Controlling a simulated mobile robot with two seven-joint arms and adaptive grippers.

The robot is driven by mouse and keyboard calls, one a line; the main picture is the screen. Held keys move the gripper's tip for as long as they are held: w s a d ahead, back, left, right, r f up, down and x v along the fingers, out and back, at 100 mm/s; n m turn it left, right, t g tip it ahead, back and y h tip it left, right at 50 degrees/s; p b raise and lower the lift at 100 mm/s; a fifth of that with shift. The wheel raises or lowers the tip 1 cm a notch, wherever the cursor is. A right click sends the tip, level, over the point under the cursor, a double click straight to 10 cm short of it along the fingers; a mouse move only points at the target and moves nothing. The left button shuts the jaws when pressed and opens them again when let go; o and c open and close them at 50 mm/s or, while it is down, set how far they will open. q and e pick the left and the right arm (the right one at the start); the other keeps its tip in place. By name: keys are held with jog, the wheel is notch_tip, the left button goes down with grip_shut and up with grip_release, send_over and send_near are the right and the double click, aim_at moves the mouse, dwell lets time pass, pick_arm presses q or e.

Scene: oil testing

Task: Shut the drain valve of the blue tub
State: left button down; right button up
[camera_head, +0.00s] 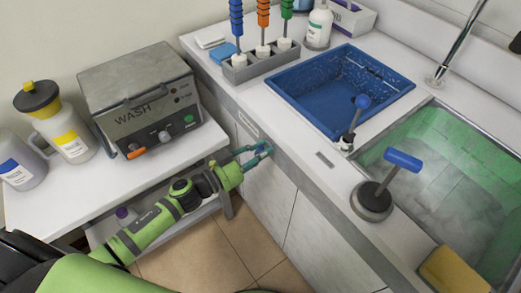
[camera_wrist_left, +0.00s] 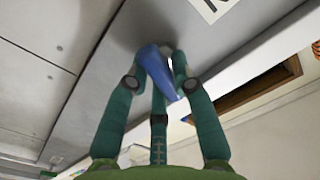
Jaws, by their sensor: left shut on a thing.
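The blue tub (camera_head: 308,106) is set into the white counter, with wet spots on its inner walls. My left gripper (camera_head: 264,149) reaches the front of the counter below the tub. In the left wrist view, my left gripper (camera_wrist_left: 162,62) is shut on a blue valve handle (camera_wrist_left: 157,70), which sits between its green fingers under a grey surface. The handle is mostly hidden in the head view, and the valve body is hidden. My right gripper is not in view.
A plunger-like tool with a blue handle (camera_head: 403,160) stands by the green-walled basin (camera_head: 432,128). A WASH machine (camera_head: 140,97) sits on the left table. Cabinet doors (camera_head: 268,193) face the tiled floor.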

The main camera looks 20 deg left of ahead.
pick_arm(q)
jog(key=m, duration=0.3)
jog(key=shift+f+m, duration=0.1)
jog(key=shift+m, duration=0.3)
jog(key=m, duration=0.2)
jog(key=shift+f+m+b, duration=0.1)
jog(key=shift+m+b, duration=0.25)
jog(key=shift+m, duration=0.05)
jog(key=m, duration=0.3)
jog(key=shift+f+b, duration=0.1)
jog(key=shift+b, duration=0.25)
jog(key=shift+w+a+m+b, duration=0.1)
jog(key=shift+m+b, duration=0.4)
jog(key=shift+m, duration=1.6)
jog(key=c, duration=1)
grip_release()
jog(key=shift+c, duration=0.2)
